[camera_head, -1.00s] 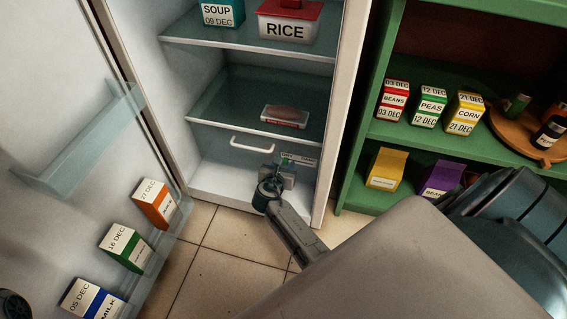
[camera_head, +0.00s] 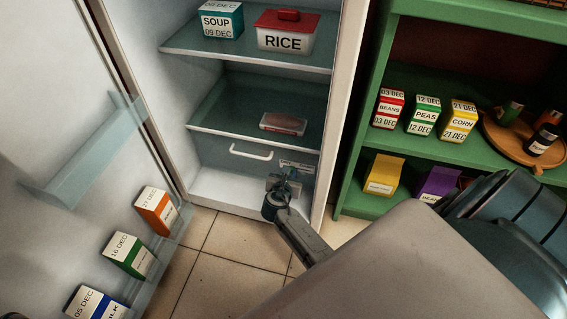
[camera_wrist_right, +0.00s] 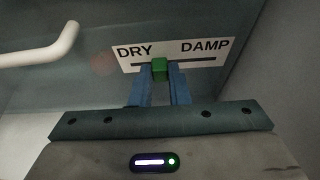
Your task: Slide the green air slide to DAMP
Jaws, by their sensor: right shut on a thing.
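The green air slide (camera_wrist_right: 160,68) sits in the dark slot of a white label plate (camera_wrist_right: 205,50). DRY is printed at the plate's left and DAMP at its right. The slide is left of the slot's middle, nearer the DRY end. My right gripper (camera_wrist_right: 160,76) has its two blue fingers shut on the slide, one on each side. In the head view the right gripper (camera_head: 286,182) reaches into the bottom of the open fridge, in front of the small label plate (camera_head: 297,167). The slide is hard to make out there. My left gripper is out of view.
A white drawer handle (camera_wrist_right: 45,47) is left of the plate, and the fridge side wall is close on the right. A glass shelf with a flat package (camera_head: 283,123) is above. The open fridge door (camera_head: 85,150) holds several cartons.

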